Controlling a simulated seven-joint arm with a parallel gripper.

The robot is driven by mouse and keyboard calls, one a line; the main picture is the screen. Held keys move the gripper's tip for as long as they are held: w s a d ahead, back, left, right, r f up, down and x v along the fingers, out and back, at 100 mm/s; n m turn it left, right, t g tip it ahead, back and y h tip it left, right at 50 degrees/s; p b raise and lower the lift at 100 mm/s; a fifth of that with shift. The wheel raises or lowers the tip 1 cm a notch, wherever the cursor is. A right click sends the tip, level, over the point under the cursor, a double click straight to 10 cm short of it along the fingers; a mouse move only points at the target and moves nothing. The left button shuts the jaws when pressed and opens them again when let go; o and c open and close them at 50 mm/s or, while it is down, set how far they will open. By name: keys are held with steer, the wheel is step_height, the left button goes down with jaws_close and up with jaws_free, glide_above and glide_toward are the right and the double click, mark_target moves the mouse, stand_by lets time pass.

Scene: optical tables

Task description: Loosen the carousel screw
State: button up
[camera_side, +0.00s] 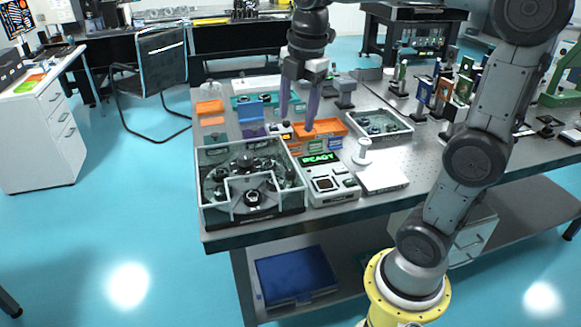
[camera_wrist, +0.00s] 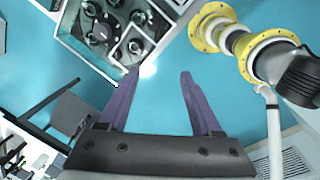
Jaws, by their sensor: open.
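The carousel (camera_side: 242,172) is a dark round unit with several black knobs inside a clear-walled box at the near left of the optical table. It also shows at the top left of the wrist view (camera_wrist: 108,32). I cannot single out its screw for certain; a dark knob (camera_side: 253,197) stands in a framed section at the box's front. My gripper (camera_side: 297,122) has two long purple fingers pointing down, apart and empty, above the table to the right of and behind the box. The fingers also show in the wrist view (camera_wrist: 160,72), with nothing between them.
A device with a green "READY" display (camera_side: 320,159) stands right of the box. An orange tray (camera_side: 318,129) lies near my fingers. A clear tray of dark parts (camera_side: 381,126) and a white post (camera_side: 362,152) are to the right. Optical mounts crowd the far right.

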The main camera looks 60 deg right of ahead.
steer(key=g, duration=0.2)
glide_above(290, 172)
step_height(290, 172, down, 4)
steer(key=shift+m, duration=0.4)
step_height(290, 172, down, 14)
steer(key=shift+d+f, duration=0.1)
steer(key=shift+c, duration=0.2)
jaws_close()
